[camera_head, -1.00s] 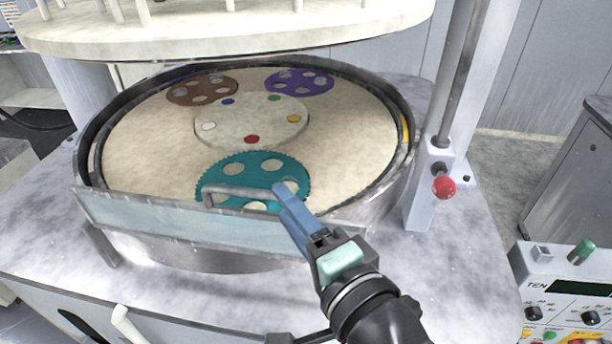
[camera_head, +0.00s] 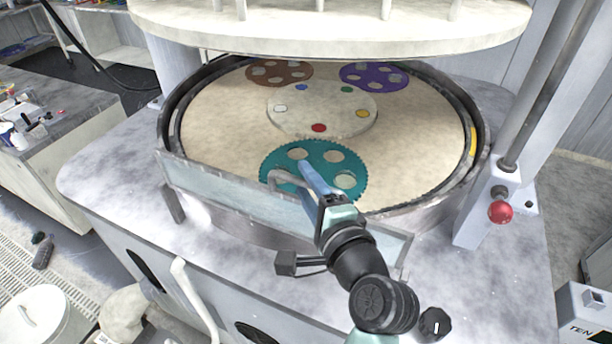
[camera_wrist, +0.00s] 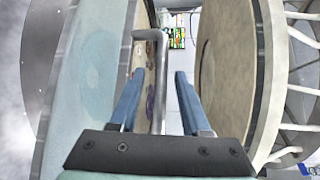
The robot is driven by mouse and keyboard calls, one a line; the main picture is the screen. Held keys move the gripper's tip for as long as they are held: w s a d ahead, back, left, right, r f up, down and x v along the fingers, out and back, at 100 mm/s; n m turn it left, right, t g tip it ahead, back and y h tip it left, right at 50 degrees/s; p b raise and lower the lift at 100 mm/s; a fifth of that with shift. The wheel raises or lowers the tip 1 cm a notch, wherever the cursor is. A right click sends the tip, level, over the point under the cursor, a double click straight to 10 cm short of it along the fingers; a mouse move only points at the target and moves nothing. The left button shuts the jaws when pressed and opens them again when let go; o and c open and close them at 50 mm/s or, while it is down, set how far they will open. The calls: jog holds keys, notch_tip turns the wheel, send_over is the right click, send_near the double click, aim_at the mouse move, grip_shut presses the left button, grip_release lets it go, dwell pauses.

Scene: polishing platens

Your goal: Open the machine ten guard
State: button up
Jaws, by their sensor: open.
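The guard (camera_head: 220,190) is a pale, see-through panel standing along the front of the round platen well. It has a grey bar handle (camera_head: 284,177) on its top part, which also shows in the wrist view (camera_wrist: 158,85). My gripper (camera_head: 306,168) reaches over the guard at the handle. The guard's panel (camera_wrist: 85,80) is left of the fingers there. My arm hides part of the guard's right side.
A teal toothed disc (camera_head: 345,180) lies on the platen (camera_head: 220,130) just behind the handle. A thick round upper plate (camera_head: 330,38) hangs above. A red-knobbed post (camera_head: 500,211) stands right. A TEN control box (camera_head: 585,315) is at lower right.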

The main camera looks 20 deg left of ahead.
jog(key=shift+w+a, duration=0.2)
grip_shut()
dwell(1.4)
